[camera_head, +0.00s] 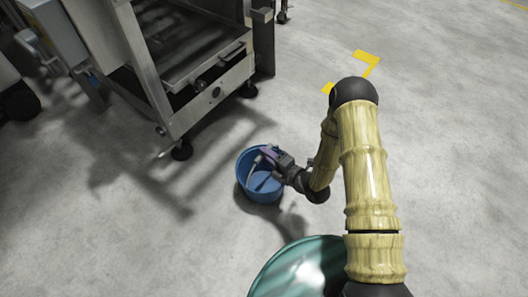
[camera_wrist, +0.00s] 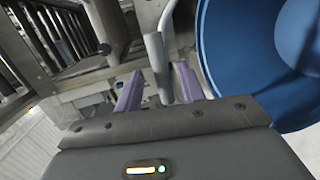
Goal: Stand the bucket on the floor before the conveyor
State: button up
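The blue bucket (camera_head: 262,191) is at the middle of the head view, its open top facing up toward the camera. It is at or just above the floor; I cannot tell whether its base touches. My gripper (camera_head: 267,157) reaches over its rim from the right. In the wrist view the purple fingertips (camera_wrist: 158,88) stand on either side of a grey bar (camera_wrist: 155,65), which looks like the bucket's handle, and appear closed on it. Part of the bucket (camera_wrist: 235,60) fills the right of that view. The metal conveyor (camera_head: 212,92) stands at the upper left, beyond the bucket.
The conveyor's black foot (camera_head: 182,151) is left of the bucket, a short gap away. A teal rounded surface (camera_head: 300,272) shows at the bottom. Yellow floor marks (camera_head: 367,58) lie at the upper right. Bare grey floor (camera_head: 110,230) is open at lower left and right.

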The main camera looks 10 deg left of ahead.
jog(key=p+v, duration=0.4)
jog(key=v, duration=0.6)
dwell(0.3)
jog(key=w+d+r+m+g+h, duration=0.1)
jog(key=w+d+r+m+h, duration=0.7)
jog(key=d+r+m+h, duration=0.45)
jog(key=s+d+r+m+g, duration=0.2)
jog(key=s+r+m, duration=0.4)
jog(key=m, duration=0.3)
jog(key=s+d+r+m+g+h, duration=0.1)
jog(key=s+d+r+m+g, duration=0.1)
jog(key=s+d+r+m, duration=0.2)
jog(key=s+r+m, duration=0.3)
jog(key=s+m, duration=0.1)
jog(key=shift+s+r+m+g, duration=0.2)
jog(key=shift+s+m+g, duration=0.05)
jog(key=shift+m+g, duration=0.1)
